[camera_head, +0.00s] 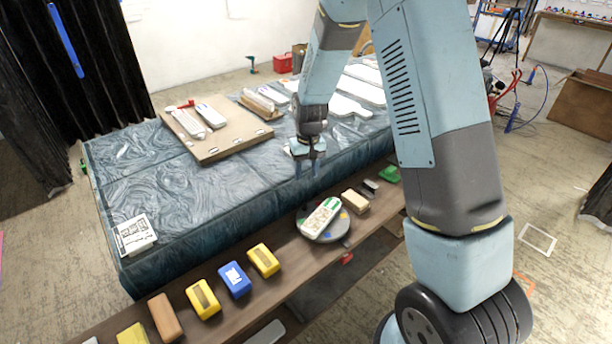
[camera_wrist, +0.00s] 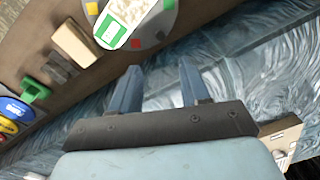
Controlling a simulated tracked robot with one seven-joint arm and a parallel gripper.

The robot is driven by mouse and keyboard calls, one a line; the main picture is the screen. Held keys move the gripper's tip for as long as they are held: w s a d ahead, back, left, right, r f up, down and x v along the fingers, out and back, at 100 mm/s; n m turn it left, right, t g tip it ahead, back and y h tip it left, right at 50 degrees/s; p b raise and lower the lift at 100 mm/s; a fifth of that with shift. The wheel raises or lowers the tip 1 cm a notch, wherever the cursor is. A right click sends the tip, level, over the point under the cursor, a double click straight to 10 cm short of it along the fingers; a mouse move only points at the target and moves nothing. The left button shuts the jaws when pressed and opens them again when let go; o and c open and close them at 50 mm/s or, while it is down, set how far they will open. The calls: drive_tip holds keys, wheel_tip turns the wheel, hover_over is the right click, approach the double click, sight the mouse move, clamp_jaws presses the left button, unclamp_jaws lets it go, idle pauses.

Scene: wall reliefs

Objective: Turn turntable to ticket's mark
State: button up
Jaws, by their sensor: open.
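The turntable (camera_head: 326,239) is a round grey disc on the brown wooden shelf, with small coloured marks around its rim. An oblong cream piece with green and white ends (camera_head: 320,217) lies across it. In the wrist view the turntable (camera_wrist: 152,30) is at the top, partly cut off, with yellow, red and green marks visible. My gripper (camera_head: 310,172) is open and empty, above the blue relief slab and behind the turntable, apart from it. Its fingers also show in the wrist view (camera_wrist: 158,72). A white card with black print (camera_head: 135,234), possibly the ticket, lies at the slab's left corner; its print is unreadable.
The blue swirled slab (camera_head: 150,180) fills the middle, with a tan board (camera_head: 220,142) holding pale pieces. Yellow blocks (camera_head: 203,299), a blue block (camera_head: 235,280) and a tan block (camera_head: 355,201) line the shelf (camera_head: 285,265) beside the turntable. A green item (camera_head: 388,174) sits farther right.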

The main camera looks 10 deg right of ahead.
sight(303, 209)
drive_tip(key=shift+c, duration=0.4)
